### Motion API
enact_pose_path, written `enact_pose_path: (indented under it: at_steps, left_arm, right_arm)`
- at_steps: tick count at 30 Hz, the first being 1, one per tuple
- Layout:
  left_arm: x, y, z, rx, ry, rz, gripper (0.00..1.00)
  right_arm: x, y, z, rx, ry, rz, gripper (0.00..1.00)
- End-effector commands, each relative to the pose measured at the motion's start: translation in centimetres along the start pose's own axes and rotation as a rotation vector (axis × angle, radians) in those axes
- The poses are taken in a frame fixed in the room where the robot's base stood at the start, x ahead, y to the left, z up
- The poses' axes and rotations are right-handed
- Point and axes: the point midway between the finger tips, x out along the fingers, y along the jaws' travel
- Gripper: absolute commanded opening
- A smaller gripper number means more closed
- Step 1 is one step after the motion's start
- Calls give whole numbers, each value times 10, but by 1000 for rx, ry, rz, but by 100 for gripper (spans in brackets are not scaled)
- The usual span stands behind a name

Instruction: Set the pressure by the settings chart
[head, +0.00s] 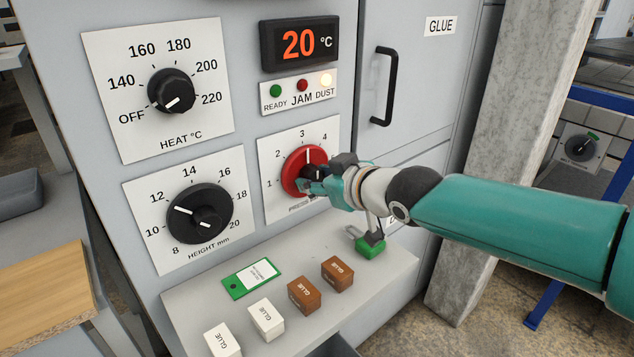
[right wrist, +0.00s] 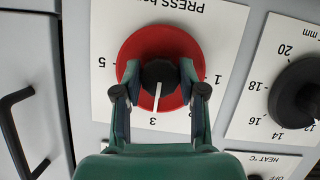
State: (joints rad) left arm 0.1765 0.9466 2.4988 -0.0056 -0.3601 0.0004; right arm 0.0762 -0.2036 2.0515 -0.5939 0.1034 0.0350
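The pressure dial is a red disc (head: 292,181) with a black knob on a white plate marked 1 to 5, below the status lights. It also shows upside down in the right wrist view, with its black knob (right wrist: 158,74); the white pointer line points at about 3. My right gripper (head: 312,184) is at this knob, one finger on each side, seemingly closed on it. It hides part of the plate in the head view. A green-edged card with a white label (head: 252,278) lies on the ledge; its print is too small to read. My left gripper is not in view.
The display (head: 299,43) reads 20 °C; the DUST lamp (head: 326,80) is lit. White and brown GLUE blocks (head: 337,274) and a green-based part (head: 370,247) stand on the ledge.

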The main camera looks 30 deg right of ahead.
Motion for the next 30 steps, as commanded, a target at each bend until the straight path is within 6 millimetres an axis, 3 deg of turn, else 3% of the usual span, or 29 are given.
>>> enact_pose_path:
  at_steps: [1,5,17,23,30]
  left_arm:
    - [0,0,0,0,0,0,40]
    - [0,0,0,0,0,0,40]
    - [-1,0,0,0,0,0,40]
    - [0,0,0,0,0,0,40]
    - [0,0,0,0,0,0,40]
  right_arm:
    - [0,0,-1,0,4,0,47]
    - [0,0,-1,0,3,0,66]
    - [-5,0,-1,0,2,0,66]
    - [-30,0,-1,2,5,2,66]
    - [-79,0,-1,0,8,1,66]
